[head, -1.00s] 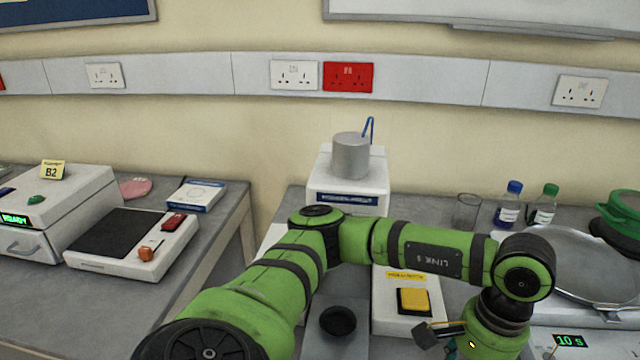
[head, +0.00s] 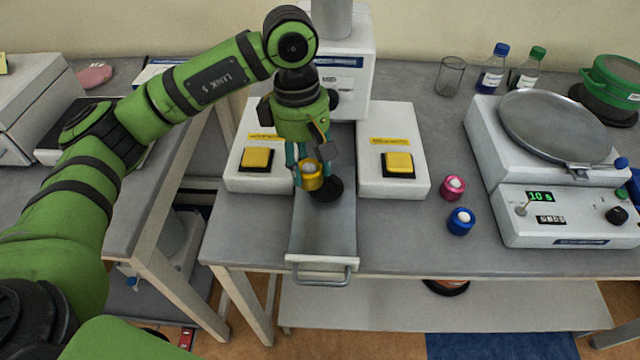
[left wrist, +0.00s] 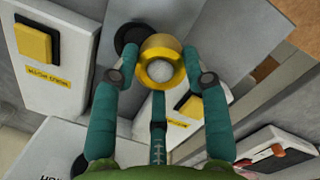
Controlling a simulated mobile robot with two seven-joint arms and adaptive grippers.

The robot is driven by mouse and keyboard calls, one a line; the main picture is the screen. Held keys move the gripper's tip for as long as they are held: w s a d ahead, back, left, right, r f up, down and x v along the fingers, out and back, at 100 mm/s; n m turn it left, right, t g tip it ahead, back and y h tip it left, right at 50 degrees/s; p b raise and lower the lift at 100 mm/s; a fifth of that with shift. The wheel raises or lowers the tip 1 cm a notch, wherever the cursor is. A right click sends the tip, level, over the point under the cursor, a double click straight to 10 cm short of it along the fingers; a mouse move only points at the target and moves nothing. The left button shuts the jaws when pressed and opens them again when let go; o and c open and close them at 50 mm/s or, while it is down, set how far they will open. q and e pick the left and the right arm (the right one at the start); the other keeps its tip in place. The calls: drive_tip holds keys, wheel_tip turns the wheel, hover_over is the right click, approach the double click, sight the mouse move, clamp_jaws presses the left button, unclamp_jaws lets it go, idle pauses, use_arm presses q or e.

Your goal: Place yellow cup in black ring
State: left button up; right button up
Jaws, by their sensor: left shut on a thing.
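The yellow cup (head: 312,181) is held between the fingers of my left gripper (head: 308,172), which is shut on it. It also shows in the left wrist view (left wrist: 161,58), with something pale and round inside. The black ring (head: 334,190) lies in the grey tray (head: 323,235) between the two button boxes. In the head view the cup overlaps the ring's left part. In the left wrist view the black ring (left wrist: 128,30) shows beyond the cup, to its upper left. The cup looks held above the tray, off the ring's centre. My right gripper is not in view.
White boxes with yellow buttons flank the tray, left (head: 238,180) and right (head: 412,183). A pink cup (head: 453,188) and a blue cup (head: 460,221) stand on the bench to the right, beside a machine with a round metal pan (head: 555,125).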

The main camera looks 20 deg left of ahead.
use_arm(q)
drive_tip(key=w+n, duration=0.1)
drive_tip(key=n, duration=0.2)
drive_tip(key=w+d+f+n+p, duration=0.1)
drive_tip(key=n, duration=0.3)
drive_tip(key=w+n+t+p, duration=0.1)
drive_tip(key=n, duration=0.2)
drive_tip(key=shift+w+d+f+n, duration=0.3)
drive_tip(key=shift+d+f+n, duration=0.05)
drive_tip(key=shift+d+n, duration=0.05)
drive_tip(key=shift+f+p, duration=0.85)
drive_tip(key=shift+f, duration=1.65)
drive_tip(key=o, duration=1.2)
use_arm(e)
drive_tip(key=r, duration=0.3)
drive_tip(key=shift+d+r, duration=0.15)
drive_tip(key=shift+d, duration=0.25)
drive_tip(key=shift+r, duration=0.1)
